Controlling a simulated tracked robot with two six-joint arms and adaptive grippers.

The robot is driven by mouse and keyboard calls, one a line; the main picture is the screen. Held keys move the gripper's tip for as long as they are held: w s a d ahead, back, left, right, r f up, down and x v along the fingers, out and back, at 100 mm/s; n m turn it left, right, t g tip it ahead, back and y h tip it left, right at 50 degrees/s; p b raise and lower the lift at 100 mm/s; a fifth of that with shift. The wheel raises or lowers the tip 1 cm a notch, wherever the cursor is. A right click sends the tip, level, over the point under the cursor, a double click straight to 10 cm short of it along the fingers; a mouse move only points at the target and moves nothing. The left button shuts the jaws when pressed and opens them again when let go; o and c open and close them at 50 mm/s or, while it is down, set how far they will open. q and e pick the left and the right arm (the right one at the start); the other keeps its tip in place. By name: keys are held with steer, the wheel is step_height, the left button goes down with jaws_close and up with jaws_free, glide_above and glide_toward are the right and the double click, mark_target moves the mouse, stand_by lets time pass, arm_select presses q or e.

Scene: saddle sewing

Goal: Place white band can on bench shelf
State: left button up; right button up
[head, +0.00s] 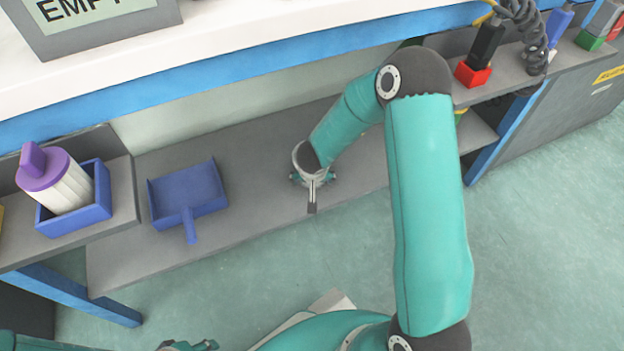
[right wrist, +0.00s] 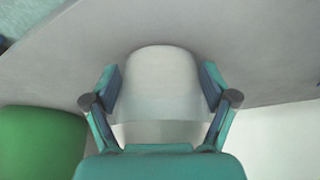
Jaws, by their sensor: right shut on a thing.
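My right gripper (right wrist: 162,84) is shut on a pale grey-white can (right wrist: 162,78), with one finger on each side of it. A lighter band crosses the can's lower part in the right wrist view. The grey bench shelf (right wrist: 255,65) lies right behind the can; I cannot tell whether they touch. In the head view my right gripper (head: 312,190) is over the lower bench shelf (head: 270,200), and the can cannot be made out there. My left gripper (head: 190,346) is cut off at the bottom edge, and its fingers are not clear.
A blue dustpan (head: 188,192) lies on the shelf to the left. A white bottle with a purple lid (head: 66,182) stands in a blue box (head: 75,222) further left. A green object (right wrist: 40,142) is left of the can. The shelf between dustpan and right gripper is clear.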

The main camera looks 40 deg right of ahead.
steer(key=o, duration=1)
steer(key=shift+f, duration=0.1)
steer(key=shift+o, duration=0.2)
steer(key=shift+s+a+r+p, duration=0.1)
steer(key=shift+r+p, duration=0.3)
steer(key=shift+r, duration=0.15)
steer(key=p+v, duration=0.7)
steer(key=v, duration=0.4)
steer(key=s+a+f+n+g+y, duration=0.1)
steer(key=s+a+f+n+y, duration=0.1)
steer(key=s+a+f, duration=0.4)
steer(key=s+a+f+n+g+y, duration=0.2)
steer(key=s+a+f, duration=0.4)
steer(key=s+a, duration=0.3)
steer(key=a+n+y, duration=0.1)
steer(key=a+y, duration=0.1)
steer(key=a, duration=0.1)
steer(key=shift+a+y, duration=0.35)
steer(key=shift+y, duration=0.05)
steer(key=shift+s+r, duration=0.1)
